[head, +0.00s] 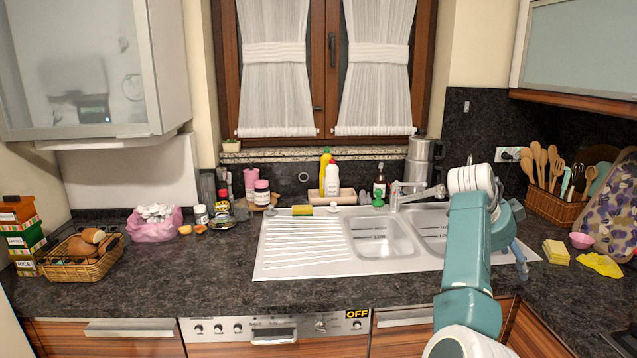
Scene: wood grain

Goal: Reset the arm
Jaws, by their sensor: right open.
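My right arm (468,260), teal with white joints, rises from the bottom right and bends over at the top in front of the sink. My right gripper (521,268) hangs down behind the forearm, near the right end of the sink unit. It is open and small in view, partly hidden by the arm, and I see nothing held in it. My left arm and gripper are not in view.
A wicker basket (80,270) stands left. Yellow sponges (556,252), a yellow cloth (600,264) and a pink bowl (582,240) lie right of the gripper. The left front counter (200,280) is clear.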

